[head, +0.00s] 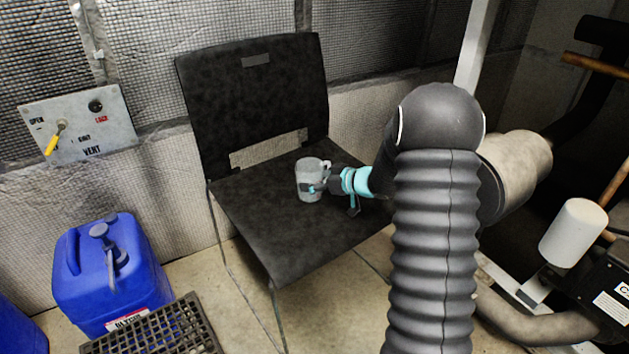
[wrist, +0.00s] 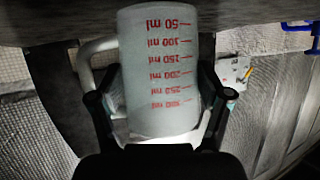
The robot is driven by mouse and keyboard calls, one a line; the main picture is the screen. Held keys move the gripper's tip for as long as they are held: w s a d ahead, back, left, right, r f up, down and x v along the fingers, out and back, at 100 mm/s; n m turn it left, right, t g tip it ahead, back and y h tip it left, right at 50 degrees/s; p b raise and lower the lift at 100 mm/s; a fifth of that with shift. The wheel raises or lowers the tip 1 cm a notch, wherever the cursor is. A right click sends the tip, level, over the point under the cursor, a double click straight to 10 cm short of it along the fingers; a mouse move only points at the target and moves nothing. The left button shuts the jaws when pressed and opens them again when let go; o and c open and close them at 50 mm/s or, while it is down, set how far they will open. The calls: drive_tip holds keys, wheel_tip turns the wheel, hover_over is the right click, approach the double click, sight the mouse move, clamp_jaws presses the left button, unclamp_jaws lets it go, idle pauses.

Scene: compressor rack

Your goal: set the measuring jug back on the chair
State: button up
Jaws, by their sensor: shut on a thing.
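The measuring jug (head: 310,177) is a small translucent grey-white vessel with a handle. In the head view it is upright at the black chair's seat (head: 290,236); I cannot tell whether its base touches the seat. My gripper (head: 318,188) reaches in from the right and is shut on the jug. In the wrist view the jug (wrist: 160,75) fills the middle, with red millilitre marks upside down and its handle at the left. The gripper's fingers (wrist: 160,112) lie on either side of its body.
A blue jerrycan (head: 110,275) and a black grate (head: 155,330) are on the floor at the left. A vent panel (head: 80,125) is on the wall behind. The chair's backrest (head: 255,95) stands behind the jug. Pipes and a white cylinder (head: 573,233) are at the right. The front of the seat is clear.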

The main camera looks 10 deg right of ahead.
drive_tip(key=shift+f, duration=0.1)
drive_tip(key=o, duration=1.3)
drive_tip(key=shift+c, duration=0.2)
